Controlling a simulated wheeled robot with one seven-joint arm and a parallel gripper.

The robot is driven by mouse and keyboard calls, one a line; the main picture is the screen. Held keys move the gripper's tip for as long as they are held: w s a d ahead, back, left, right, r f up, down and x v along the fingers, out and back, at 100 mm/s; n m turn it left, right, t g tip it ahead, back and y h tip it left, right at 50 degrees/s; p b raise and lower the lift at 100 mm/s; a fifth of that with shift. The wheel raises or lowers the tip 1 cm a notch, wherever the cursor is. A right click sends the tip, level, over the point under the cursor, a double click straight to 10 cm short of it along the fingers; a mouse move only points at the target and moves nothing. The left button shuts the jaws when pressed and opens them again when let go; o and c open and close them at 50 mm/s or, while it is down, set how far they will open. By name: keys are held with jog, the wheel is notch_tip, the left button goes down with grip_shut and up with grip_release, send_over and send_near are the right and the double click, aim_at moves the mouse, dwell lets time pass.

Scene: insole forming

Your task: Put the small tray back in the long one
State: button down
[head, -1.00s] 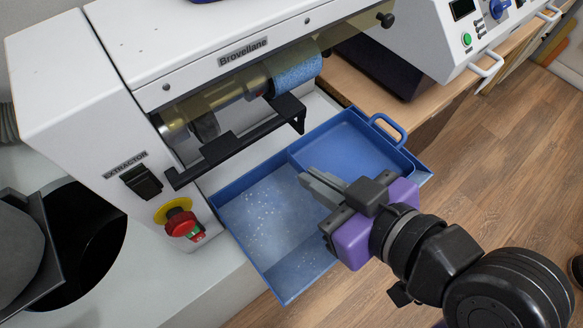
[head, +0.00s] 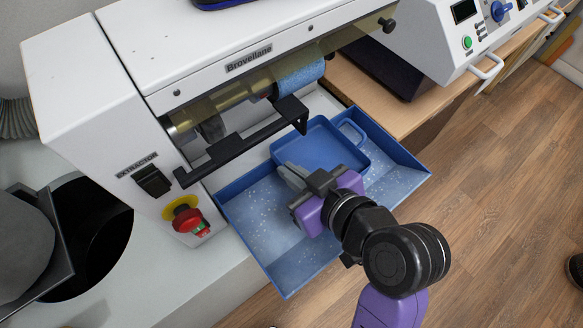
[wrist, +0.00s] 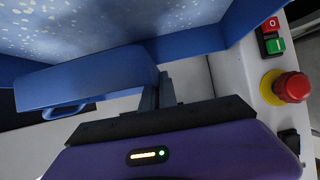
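The small blue tray (head: 322,143), with a loop handle on its right end, is over the long blue tray (head: 283,262) in the head view. It sits askew, and its far corner overlaps the long tray's back rim, so it looks raised. My gripper (head: 292,176) is at the small tray's near left edge, its fingers closed on that wall. The wrist view also shows the small tray (wrist: 88,78) with its end at my fingertips (wrist: 158,90). The long tray's speckled floor shows bare to the left, front and right of it.
The white Brovellane machine (head: 110,80) stands behind the long tray. Its black bracket (head: 240,142) and blue roller (head: 300,78) hang close above the small tray. A red stop button (head: 187,222) is at the left. Open floor (head: 500,190) lies to the right.

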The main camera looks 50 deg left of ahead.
jog(key=shift+f+b, duration=0.4)
jog(key=shift+f, duration=0.15)
jog(key=c, duration=1.7)
grip_release()
jog(key=shift+r+p, duration=0.3)
jog(key=shift+r, duration=0.05)
jog(key=v, duration=1.2)
jog(key=shift+r+b, duration=0.25)
jog(key=shift+b, duration=0.05)
